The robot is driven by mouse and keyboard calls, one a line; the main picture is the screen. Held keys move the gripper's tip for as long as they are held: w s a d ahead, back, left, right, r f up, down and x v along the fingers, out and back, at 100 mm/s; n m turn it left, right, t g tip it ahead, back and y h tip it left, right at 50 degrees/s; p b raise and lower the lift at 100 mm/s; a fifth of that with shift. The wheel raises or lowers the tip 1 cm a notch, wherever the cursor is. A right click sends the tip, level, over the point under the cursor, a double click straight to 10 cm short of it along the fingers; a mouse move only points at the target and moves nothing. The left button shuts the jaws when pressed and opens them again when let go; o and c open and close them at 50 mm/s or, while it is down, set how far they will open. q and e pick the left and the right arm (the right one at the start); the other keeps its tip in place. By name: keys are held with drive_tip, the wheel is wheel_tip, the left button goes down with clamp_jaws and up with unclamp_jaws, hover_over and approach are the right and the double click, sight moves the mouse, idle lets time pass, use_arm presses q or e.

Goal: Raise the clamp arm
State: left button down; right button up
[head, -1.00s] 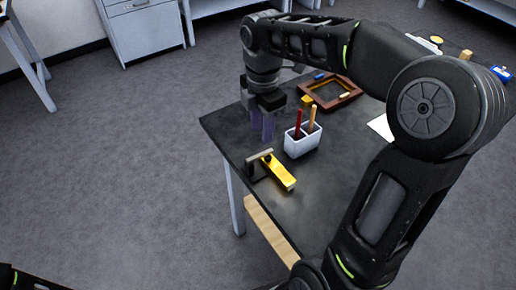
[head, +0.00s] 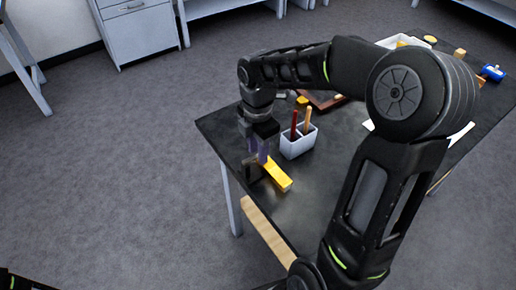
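The clamp (head: 276,176) stands near the front left corner of the dark table. Its yellow part lies low and slants to the right, and a dark part shows at its left end. My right gripper (head: 258,156) points down just above and behind that left end, with its purple-tinted fingers overlapping the clamp in the head view. The fingers show almost in line, so their gap and any contact cannot be told. The grey crosspiece of the clamp is mostly hidden behind the gripper. My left gripper is out of view.
A white holder (head: 297,146) with a red and an orange stick stands close behind the clamp. A brown frame (head: 325,101) lies farther back, partly hidden by my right arm. A blue item (head: 493,72) lies at the far right. The table's left edge is near the clamp.

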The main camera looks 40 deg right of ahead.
drive_tip(key=shift+f, duration=0.1)
drive_tip(key=shift+c, duration=0.5)
clamp_jaws()
idle(0.9)
